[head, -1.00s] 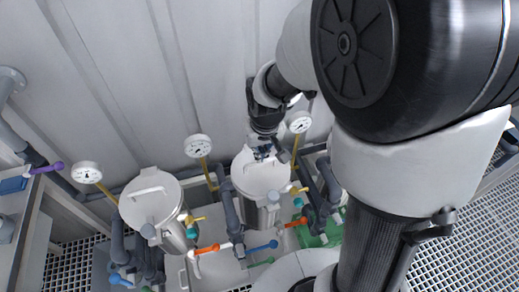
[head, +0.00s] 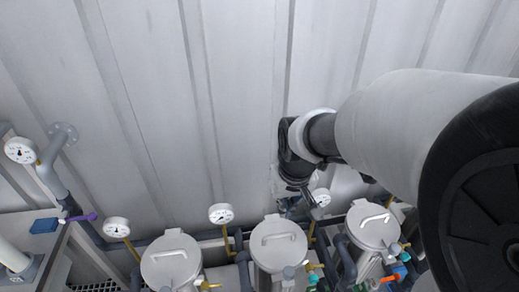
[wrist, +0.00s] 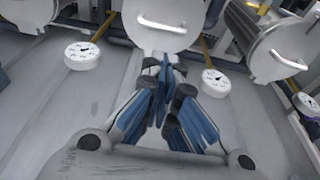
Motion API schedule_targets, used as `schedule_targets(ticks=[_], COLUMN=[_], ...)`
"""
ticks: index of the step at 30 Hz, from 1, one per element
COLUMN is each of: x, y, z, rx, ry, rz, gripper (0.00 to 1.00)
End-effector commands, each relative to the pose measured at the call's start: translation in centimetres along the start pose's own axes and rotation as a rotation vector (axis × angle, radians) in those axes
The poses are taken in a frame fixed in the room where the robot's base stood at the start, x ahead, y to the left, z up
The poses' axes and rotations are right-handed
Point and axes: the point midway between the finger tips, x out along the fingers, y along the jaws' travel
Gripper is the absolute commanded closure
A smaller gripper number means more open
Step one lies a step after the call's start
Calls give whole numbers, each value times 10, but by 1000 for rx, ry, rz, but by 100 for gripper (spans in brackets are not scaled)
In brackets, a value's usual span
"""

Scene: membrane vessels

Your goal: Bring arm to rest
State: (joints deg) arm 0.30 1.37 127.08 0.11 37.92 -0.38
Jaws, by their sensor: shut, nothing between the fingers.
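My gripper shows in the wrist view (wrist: 165,75) with its blue-padded fingers together at the tips and nothing between them. In the head view my gripper (head: 290,205) hangs below my wrist, in front of the ribbed wall and above the middle vessel (head: 279,243). In the wrist view a vessel lid with a handle (wrist: 165,22) lies beyond the fingertips, apart from them as far as I can tell.
A left vessel (head: 171,260) and a right vessel (head: 374,226) flank the middle one. Several gauges, such as this one (head: 221,213), stand behind. A purple-handled valve (head: 80,217) is at left. The wall (head: 150,90) above is clear.

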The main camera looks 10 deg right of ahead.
Motion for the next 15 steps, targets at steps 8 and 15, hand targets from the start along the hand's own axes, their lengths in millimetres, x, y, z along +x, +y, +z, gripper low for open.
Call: schedule_targets(ticks=[8,15], x=[-57,-96], y=[0,-1], z=[46,115], rx=[0,1], ry=[69,139], rz=[1,2], gripper=[100,100])
